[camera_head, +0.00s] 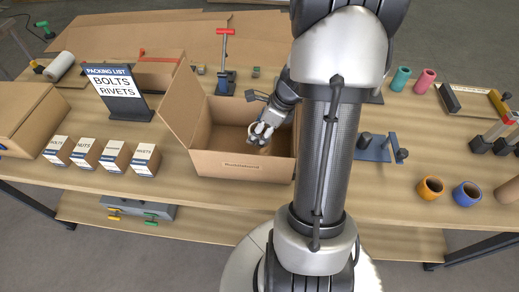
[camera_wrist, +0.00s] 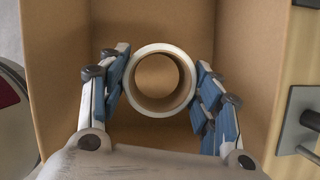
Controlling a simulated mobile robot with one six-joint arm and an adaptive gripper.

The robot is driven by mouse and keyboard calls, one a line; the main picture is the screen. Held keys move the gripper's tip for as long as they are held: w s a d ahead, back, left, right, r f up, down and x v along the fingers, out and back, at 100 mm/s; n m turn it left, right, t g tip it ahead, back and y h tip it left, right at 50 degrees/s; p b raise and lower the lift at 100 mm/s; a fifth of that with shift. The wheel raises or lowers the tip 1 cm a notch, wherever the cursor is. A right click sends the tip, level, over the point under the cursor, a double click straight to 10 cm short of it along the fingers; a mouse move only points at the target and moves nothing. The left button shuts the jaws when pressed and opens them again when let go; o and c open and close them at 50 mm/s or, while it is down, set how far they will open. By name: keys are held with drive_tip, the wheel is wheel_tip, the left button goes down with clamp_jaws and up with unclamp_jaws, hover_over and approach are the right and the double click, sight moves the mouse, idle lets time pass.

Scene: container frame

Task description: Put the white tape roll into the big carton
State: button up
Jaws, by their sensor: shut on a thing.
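The white tape roll (camera_wrist: 180,60) is between the blue-padded fingers of my gripper (camera_wrist: 160,88) in the wrist view, its hole facing the camera. My gripper is shut on it. In the head view my gripper (camera_head: 262,132) is inside the mouth of the big open carton (camera_head: 228,165), toward its right side, with the white roll at its fingertips. The carton's walls surround the roll in the wrist view. I cannot tell whether the roll touches the carton's floor. My arm hides the carton's right part in the head view.
A packing list sign (camera_head: 118,92) and several small labelled boxes (camera_head: 114,156) stand left of the carton. Another carton (camera_head: 22,118) is at the far left.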

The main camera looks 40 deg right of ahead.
drive_tip(key=shift+f+b, duration=1.5)
drive_tip(key=shift+f, duration=2.1)
drive_tip(key=shift+f, duration=0.1)
drive_tip(key=o, duration=1.1)
drive_tip(key=shift+c, duration=0.2)
drive_tip(key=shift+p+v, duration=1.85)
drive_tip(key=shift+v, duration=2)
